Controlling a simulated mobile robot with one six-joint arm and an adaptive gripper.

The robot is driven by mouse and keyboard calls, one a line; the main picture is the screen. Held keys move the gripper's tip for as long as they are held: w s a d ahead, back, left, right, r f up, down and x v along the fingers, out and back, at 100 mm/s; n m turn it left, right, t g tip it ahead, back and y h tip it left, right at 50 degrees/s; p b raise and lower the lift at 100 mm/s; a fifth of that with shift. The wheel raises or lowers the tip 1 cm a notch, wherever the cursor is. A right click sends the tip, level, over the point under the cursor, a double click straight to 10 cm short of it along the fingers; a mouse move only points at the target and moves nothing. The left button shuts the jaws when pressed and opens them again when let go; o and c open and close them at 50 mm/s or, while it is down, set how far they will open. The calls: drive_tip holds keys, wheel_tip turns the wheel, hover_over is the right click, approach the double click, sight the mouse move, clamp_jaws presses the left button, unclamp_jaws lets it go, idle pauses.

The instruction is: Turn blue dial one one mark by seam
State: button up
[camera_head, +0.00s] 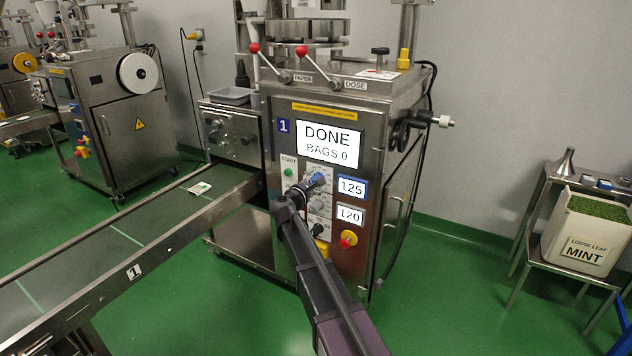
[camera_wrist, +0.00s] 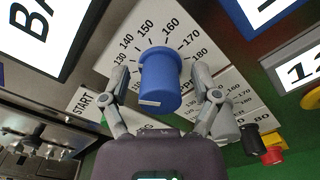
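The blue dial (camera_wrist: 160,85) sits on the front panel of packer 1 (camera_head: 283,126), amid a printed scale whose readable numbers run from 130 to 180. A white line shows on its near end. In the head view the blue dial (camera_head: 318,179) is partly hidden by my gripper (camera_head: 305,186). In the wrist view my gripper (camera_wrist: 162,84) has one finger on each side of the dial, with a gap on both sides. The blue-framed readout (camera_head: 352,187) looks like 125. The main screen (camera_head: 329,144) reads DONE, BAGS 0.
A grey dial (camera_head: 317,206), a black knob (camera_head: 319,230) and a red button on yellow (camera_head: 348,239) sit below the blue dial. The green START button (camera_head: 289,172) is close at its left. A small packet (camera_head: 200,188) lies on the conveyor (camera_head: 150,222).

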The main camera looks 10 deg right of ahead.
drive_tip(key=v, duration=1.2)
idle(0.3)
drive_tip(key=s+d+f+m+g+y, duration=0.3)
drive_tip(key=s+d+f+m+g, duration=0.6)
drive_tip(key=s+d+f+m, duration=0.3)
drive_tip(key=s+a+f+m+g+y, duration=0.2)
drive_tip(key=s+f+m+g+y, duration=0.15)
drive_tip(key=s, duration=0.45)
drive_tip(key=s+a+f+m+g+y, duration=0.1)
drive_tip(key=s+f+m+g+y, duration=0.1)
drive_tip(key=s+m+y, duration=0.45)
wheel_tip(320, 180, up, 34)
drive_tip(key=s+n+h+p, duration=0.1)
drive_tip(key=n+p, duration=0.1)
drive_tip(key=p, duration=3.3)
drive_tip(key=shift+s+r+n+h, duration=0.2)
drive_tip(key=shift+s+n+h, duration=0.1)
drive_tip(key=shift+n, duration=0.1)
drive_tip(key=shift+t, duration=0.25)
